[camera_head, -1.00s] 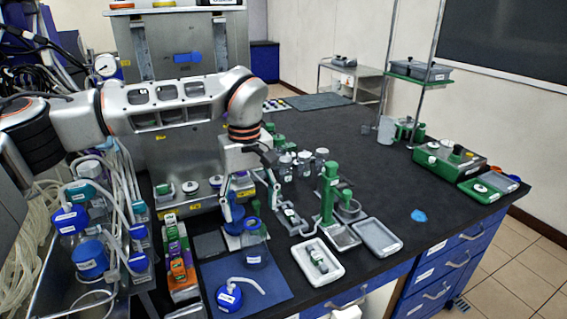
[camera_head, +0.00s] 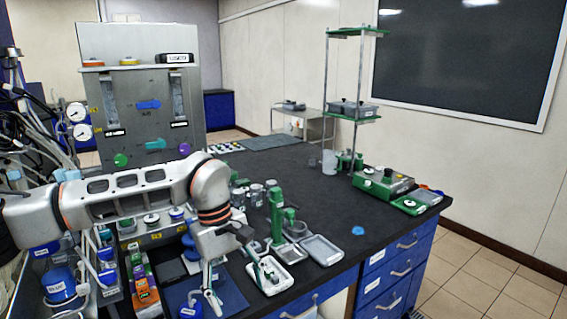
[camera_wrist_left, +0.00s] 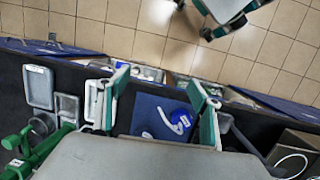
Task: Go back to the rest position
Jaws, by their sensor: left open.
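My left gripper (camera_head: 208,302) hangs at the front edge of the bench, over the blue mat (camera_head: 234,291). Its two fingers stand apart with nothing between them, as the left wrist view (camera_wrist_left: 160,84) also shows. A blue-capped vessel with a white tube (camera_wrist_left: 180,122) lies on the mat in the wrist view, beyond the gripper body. In the head view my forearm and wrist hide part of the mat and the things behind it. My right gripper is in neither view.
A white tray (camera_head: 286,285) and a grey tray (camera_head: 323,250) lie right of the gripper, near a green stand (camera_head: 277,215). A rack of coloured boxes (camera_head: 142,283) stands to its left. The bench's right middle is largely clear.

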